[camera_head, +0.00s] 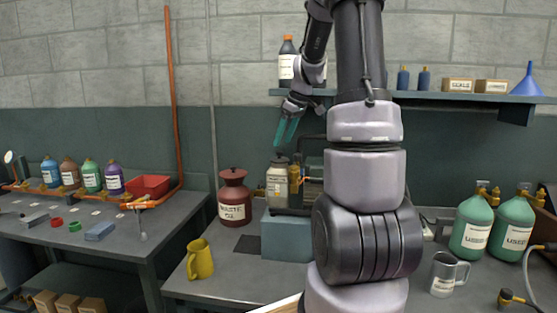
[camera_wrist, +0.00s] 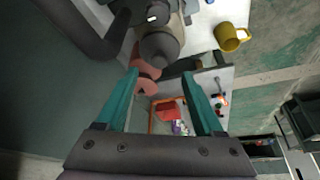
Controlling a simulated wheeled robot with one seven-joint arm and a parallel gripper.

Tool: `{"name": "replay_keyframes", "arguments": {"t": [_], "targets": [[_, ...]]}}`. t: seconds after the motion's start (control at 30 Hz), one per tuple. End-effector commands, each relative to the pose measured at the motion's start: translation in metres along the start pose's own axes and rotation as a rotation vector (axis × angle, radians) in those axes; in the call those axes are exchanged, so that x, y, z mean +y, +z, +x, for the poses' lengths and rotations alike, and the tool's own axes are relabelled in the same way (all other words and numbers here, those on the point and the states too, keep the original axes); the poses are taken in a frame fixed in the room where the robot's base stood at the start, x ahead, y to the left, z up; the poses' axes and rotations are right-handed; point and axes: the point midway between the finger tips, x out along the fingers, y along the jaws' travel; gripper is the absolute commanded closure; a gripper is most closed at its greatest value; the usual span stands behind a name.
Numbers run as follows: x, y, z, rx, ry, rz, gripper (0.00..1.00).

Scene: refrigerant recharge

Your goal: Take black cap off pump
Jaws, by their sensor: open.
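My gripper (camera_head: 287,131) has teal fingers and points down. It is above the cap, apart from it. The wrist view shows my gripper (camera_wrist: 161,76) with its fingers spread and nothing between them.
A red waste oil can (camera_head: 233,196) stands left of the pump, and a yellow mug (camera_head: 200,259) stands in front of it. A shelf (camera_head: 430,96) is on the wall above. Green bottles (camera_head: 471,228) stand at right.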

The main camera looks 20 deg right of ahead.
Motion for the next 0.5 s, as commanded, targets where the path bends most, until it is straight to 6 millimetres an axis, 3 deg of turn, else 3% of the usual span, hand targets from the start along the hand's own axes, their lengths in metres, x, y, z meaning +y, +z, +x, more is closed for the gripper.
{"name": "replay_keyframes", "arguments": {"t": [0.23, 0.5], "targets": [[0.001, 0.002, 0.037, -0.002, -0.003, 0.0, 0.31], [0.001, 0.001, 0.046, 0.0, -0.001, 0.0, 0.31]]}}
